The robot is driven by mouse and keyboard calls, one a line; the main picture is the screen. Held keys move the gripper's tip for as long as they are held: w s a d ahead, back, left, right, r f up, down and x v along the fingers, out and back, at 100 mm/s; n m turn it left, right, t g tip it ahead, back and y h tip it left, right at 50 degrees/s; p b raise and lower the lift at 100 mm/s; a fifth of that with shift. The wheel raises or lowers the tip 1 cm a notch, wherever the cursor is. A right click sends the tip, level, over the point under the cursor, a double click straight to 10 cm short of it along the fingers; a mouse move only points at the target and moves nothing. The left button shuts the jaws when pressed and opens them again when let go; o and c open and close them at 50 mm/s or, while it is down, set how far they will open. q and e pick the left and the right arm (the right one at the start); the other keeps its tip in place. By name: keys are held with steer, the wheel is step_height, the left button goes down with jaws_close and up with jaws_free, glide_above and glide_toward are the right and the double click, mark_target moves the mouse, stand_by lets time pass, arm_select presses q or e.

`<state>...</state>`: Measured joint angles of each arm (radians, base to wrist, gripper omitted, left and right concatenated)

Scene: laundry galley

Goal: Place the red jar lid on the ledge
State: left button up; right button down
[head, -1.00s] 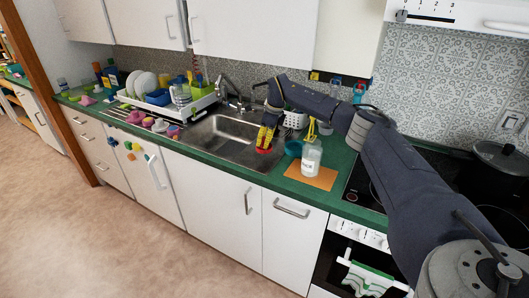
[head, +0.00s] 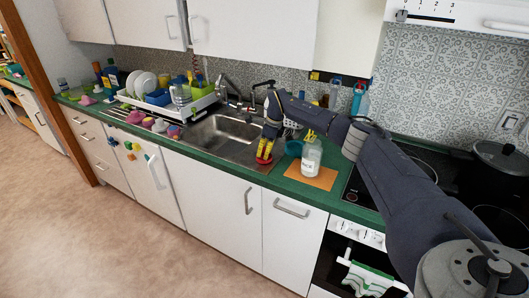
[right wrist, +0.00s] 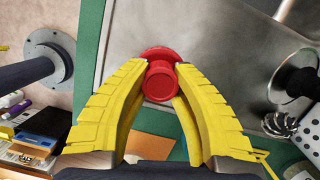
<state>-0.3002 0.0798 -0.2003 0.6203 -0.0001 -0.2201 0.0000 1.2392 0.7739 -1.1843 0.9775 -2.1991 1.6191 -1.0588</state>
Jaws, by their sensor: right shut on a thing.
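The red jar lid (head: 264,160) is at the tips of my right gripper (head: 266,149), at the front right rim of the sink in the head view. In the right wrist view the red lid (right wrist: 160,84) shows between the tips of the two yellow fingers, so my right gripper (right wrist: 160,72) is shut on it. It has a wide disc and a smaller round part. I cannot tell whether the lid touches the surface beneath. No surface stands out clearly as the ledge; the green counter (head: 283,183) runs along the front. My left gripper is not in view.
A white-labelled jar (head: 311,158) stands on an orange mat (head: 323,181) right of the gripper, with a teal bowl (head: 294,148) beside it. The steel sink (head: 222,137) lies to the left. A dish rack (head: 200,103) and the black stove (head: 365,190) flank the area.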

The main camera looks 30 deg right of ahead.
steer(key=c, duration=1.2)
jaws_free()
steer(key=shift+c, duration=0.2)
